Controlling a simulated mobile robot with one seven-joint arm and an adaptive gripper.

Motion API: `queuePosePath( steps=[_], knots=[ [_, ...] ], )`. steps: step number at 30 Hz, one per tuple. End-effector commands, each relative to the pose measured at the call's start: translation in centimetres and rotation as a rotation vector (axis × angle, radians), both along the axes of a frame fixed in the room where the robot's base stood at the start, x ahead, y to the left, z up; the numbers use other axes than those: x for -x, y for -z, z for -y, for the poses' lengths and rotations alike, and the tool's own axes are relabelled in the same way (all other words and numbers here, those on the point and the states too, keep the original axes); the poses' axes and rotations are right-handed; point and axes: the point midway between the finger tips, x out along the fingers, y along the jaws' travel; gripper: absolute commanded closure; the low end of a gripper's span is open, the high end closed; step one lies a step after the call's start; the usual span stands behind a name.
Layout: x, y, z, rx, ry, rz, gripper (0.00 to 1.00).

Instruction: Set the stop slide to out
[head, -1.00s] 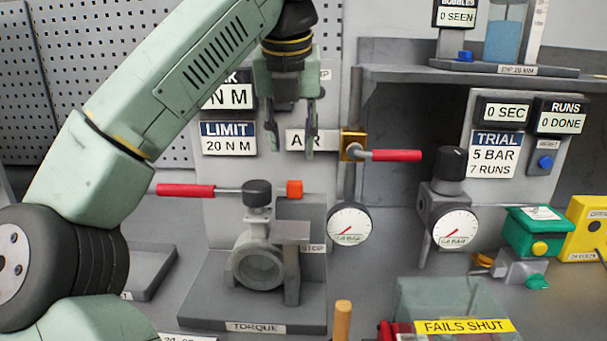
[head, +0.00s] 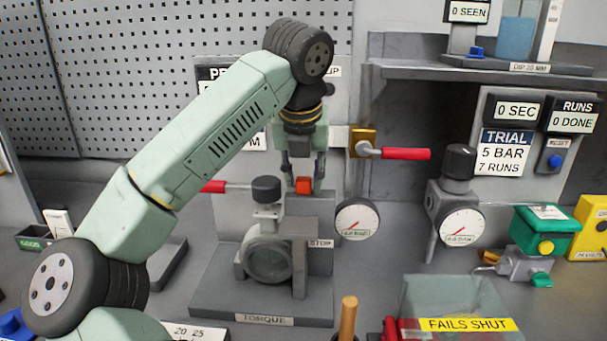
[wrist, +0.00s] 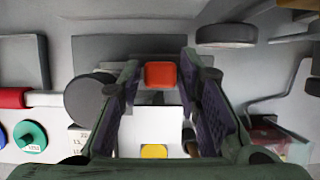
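The stop slide's orange block (head: 303,185) sits at the top of the grey stop bracket (head: 300,262), which carries a STOP label, on the torque stand. In the wrist view the orange block (wrist: 160,75) shows between my fingers. My gripper (head: 302,178) points down at the block, with one finger on each side. It is open, and in the wrist view (wrist: 160,85) a gap shows between the block and each finger. Whether the fingertips reach below the block's top is hard to tell.
A dark round knob (head: 266,190) with a red-gripped lever (head: 213,187) stands close left of my gripper. A gauge (head: 357,220) is at the right of the bracket. Another red-handled lever (head: 405,154) sticks out at the upper right.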

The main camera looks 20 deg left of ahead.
Motion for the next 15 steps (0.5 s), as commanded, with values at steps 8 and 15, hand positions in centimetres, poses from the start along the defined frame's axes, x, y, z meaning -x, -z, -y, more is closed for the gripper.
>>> queuePosePath(
  steps=[8,15],
  knots=[
    [0.02,-0.04,-0.01,0.0,0.0,0.0,0.89],
    [0.03,-0.06,-0.01,0.0,0.0,0.0,1.0]
  ],
)
